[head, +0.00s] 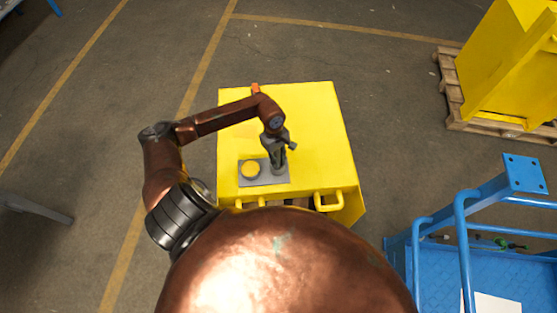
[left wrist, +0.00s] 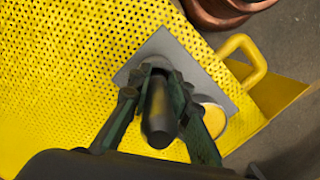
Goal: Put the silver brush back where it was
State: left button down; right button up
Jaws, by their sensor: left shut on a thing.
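My left gripper (head: 277,160) is over the right part of a flat grey plate (head: 243,182) on the yellow table. In the left wrist view its two fingers (left wrist: 156,84) are shut on a dark grey, rounded cylinder, which I take to be the silver brush (left wrist: 158,108). The grey plate shows beyond the fingers (left wrist: 158,42). The brush's far end is hidden between the fingertips, so I cannot tell whether it touches the plate. A round yellow disc with a grey rim (head: 250,168) is on the plate, left of the gripper. My right gripper is not in view.
The yellow perforated table (head: 315,120) is mostly bare, with yellow handles (head: 328,201) at its near edge. A blue cart (head: 470,260) stands at the lower right. A yellow bin (head: 505,70) on a wooden pallet (head: 452,90) stands at the upper right.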

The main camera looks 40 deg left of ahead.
pick_arm(q)
jog(key=shift+f, duration=0.15)
jog(key=c, duration=1.8)
grip_release()
jog(key=shift+o, duration=0.2)
